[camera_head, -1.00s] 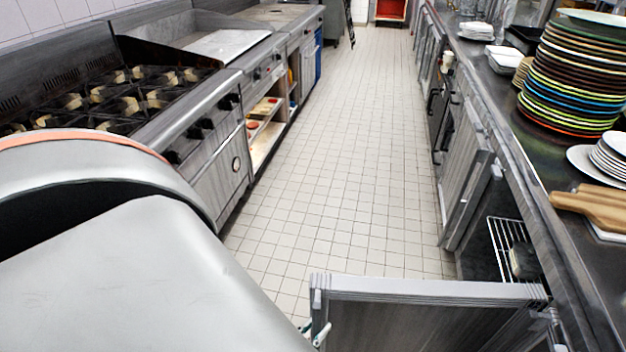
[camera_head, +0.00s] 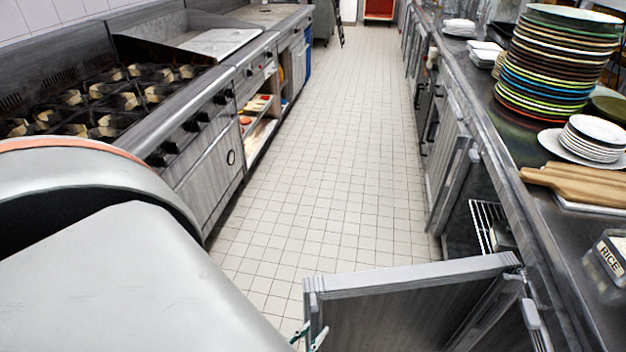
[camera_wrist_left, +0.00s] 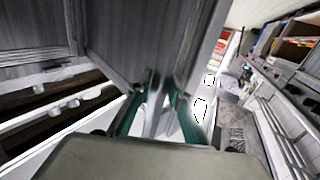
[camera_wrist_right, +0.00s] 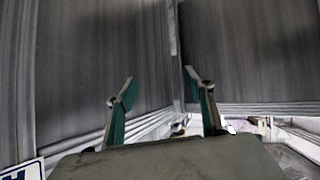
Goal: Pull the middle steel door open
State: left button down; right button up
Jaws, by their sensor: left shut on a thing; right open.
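A grey steel door (camera_head: 400,305) stands swung out from the right-hand counter across the aisle at the bottom of the head view. My left gripper (camera_head: 312,337) is at its free edge; only green fingertips show past my arm. In the left wrist view, my left gripper (camera_wrist_left: 157,112) is shut on a narrow steel part of the door; the exact grip point is partly hidden. My right gripper (camera_wrist_right: 160,100) is open and empty, facing grey steel panels in the right wrist view. It is not visible in the head view.
Another steel door (camera_head: 447,165) stands open farther along the counter. A wire rack (camera_head: 488,228) shows in the opening between. The counter carries a plate stack (camera_head: 550,65), wooden boards (camera_head: 575,184) and a RICE container (camera_head: 608,262). The stove (camera_head: 115,100) lines the left. The tiled floor (camera_head: 330,150) is clear.

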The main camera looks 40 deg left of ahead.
pick_arm(q)
jog(key=shift+d, duration=0.1)
jog(key=c, duration=2)
grip_release()
jog(key=shift+o, duration=0.2)
jog(key=s+d, duration=0.1)
jog(key=s, duration=1.1)
